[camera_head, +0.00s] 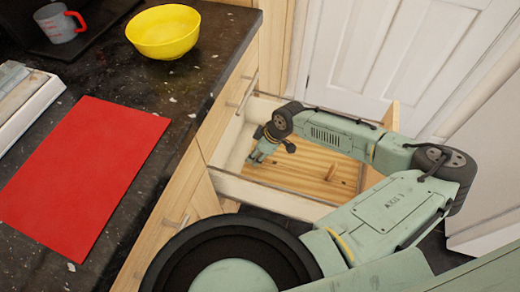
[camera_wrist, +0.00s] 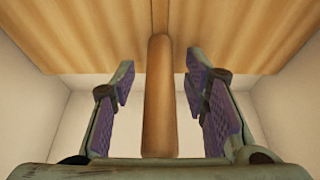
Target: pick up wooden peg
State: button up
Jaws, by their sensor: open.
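The wooden peg (camera_wrist: 159,95) is a plain brown rod with a rounded end. In the wrist view it lies lengthwise between the two fingers, with a gap on each side. My gripper (camera_wrist: 158,76) is open, its purple-lined pads either side of the peg and not touching it. In the head view my gripper (camera_head: 256,157) is over the open drawer (camera_head: 265,196). A small wooden piece (camera_head: 330,172) shows on the drawer's wooden bottom, right of my gripper; I cannot tell if it is the same peg. The peg's near end is hidden in the wrist view.
Pale drawer walls (camera_wrist: 40,115) surround my gripper. The dark granite counter (camera_head: 190,95) at left holds a yellow bowl (camera_head: 163,36), a red mat (camera_head: 85,170) and a grey cup with red markings (camera_head: 60,24). A white panelled door (camera_head: 385,50) stands behind the drawer.

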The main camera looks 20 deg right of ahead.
jog(key=shift+c, duration=0.2)
grip_shut()
dwell(0.4)
notch_tip(320, 180, up, 14)
jog(key=p, duration=0.2)
dwell(1.0)
